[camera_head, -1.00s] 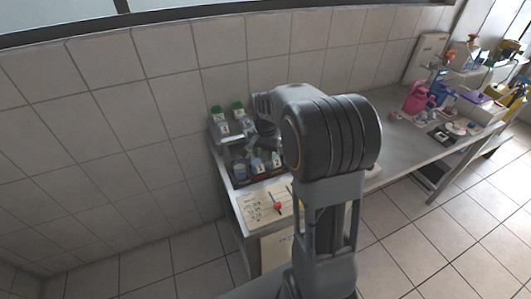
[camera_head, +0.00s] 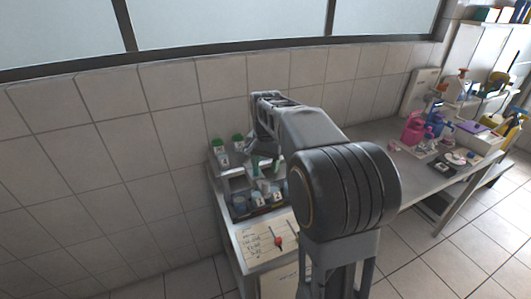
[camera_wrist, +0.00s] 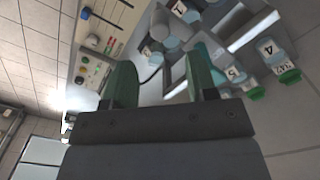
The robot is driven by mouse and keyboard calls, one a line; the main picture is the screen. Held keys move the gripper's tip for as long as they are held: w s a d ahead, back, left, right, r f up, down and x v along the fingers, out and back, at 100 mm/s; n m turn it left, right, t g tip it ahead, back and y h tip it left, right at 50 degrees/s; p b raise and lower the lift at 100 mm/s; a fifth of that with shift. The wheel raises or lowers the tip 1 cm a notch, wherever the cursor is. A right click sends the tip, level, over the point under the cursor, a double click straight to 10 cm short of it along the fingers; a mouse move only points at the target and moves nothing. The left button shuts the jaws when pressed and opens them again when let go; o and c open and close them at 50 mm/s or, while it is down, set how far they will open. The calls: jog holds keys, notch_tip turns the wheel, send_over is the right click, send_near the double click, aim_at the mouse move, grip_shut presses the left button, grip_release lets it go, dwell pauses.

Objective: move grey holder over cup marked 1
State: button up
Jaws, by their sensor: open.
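In the wrist view, a white cup marked 1 (camera_wrist: 181,10) is at the top edge, partly cut off. A grey rounded piece (camera_wrist: 164,25), possibly the grey holder, is just below and left of it, near a pale blue cup-like piece. My gripper (camera_wrist: 162,75) is open, its two green fingers apart with nothing clearly held between them. In the head view, my gripper (camera_head: 266,166) hangs over the rack (camera_head: 228,182) at the table's left end.
Cups marked 5 (camera_wrist: 233,73) and 4 (camera_wrist: 270,48) stand to the right in the wrist view. A board with a red knob (camera_head: 279,241) lies in front of the rack. Pink (camera_head: 413,130) and blue bottles stand far right. The tiled wall is close behind.

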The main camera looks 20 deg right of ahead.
jog(key=shift+r, duration=2.1)
